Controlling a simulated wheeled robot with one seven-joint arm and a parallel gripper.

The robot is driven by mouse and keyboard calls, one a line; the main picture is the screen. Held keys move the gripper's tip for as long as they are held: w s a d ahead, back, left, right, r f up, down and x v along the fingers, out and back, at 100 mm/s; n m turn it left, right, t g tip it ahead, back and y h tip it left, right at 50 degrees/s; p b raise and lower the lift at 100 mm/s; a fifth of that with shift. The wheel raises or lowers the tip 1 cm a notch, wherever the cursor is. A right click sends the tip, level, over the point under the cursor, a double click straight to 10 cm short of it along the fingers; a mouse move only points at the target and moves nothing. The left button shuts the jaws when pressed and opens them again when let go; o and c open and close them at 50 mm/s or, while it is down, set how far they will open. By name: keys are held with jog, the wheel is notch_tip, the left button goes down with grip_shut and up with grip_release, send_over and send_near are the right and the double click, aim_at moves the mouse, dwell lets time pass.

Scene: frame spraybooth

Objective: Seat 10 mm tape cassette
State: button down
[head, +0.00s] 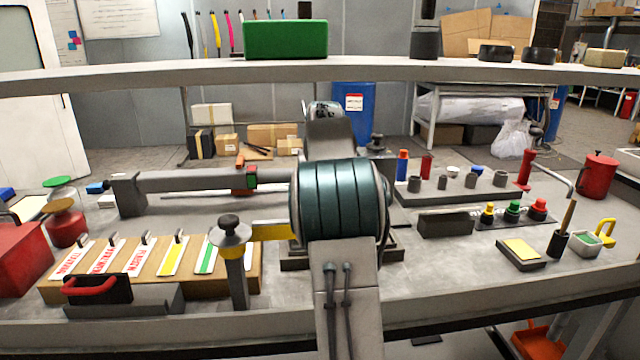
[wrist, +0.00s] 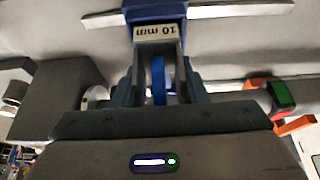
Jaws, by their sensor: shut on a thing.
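In the wrist view, a blue cassette (wrist: 158,80) with a white label reading "10 mm" (wrist: 160,31) is between the jaws of my gripper (wrist: 160,62). The jaws are shut on it. A grey horizontal bar (wrist: 237,100) runs behind the gripper, with a green and orange clip (wrist: 282,95) on its right part. A grey block (wrist: 60,95) is at the left. I cannot tell whether the cassette touches the bar. In the head view, my arm hides the gripper and the cassette; the bar (head: 200,180) with its green and orange clip (head: 245,178) shows left of my arm.
In the head view, a wooden rack with coloured strips (head: 150,270) and a grey post (head: 233,260) stand front left. A grey holder (head: 470,192) with several small cylinders is at right. A raised beam (head: 330,75) crosses behind the bench. Bare bench top shows front right.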

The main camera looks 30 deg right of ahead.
jog(key=shift+f, duration=0.6)
jog(key=shift+w+f, duration=0.2)
dwell(0.6)
jog(key=shift+c, duration=1.4)
grip_release()
jog(key=shift+r, duration=0.1)
jog(key=shift+s+r+p, duration=0.1)
jog(key=shift+r+p, duration=2.8)
jog(key=shift+r, duration=0.2)
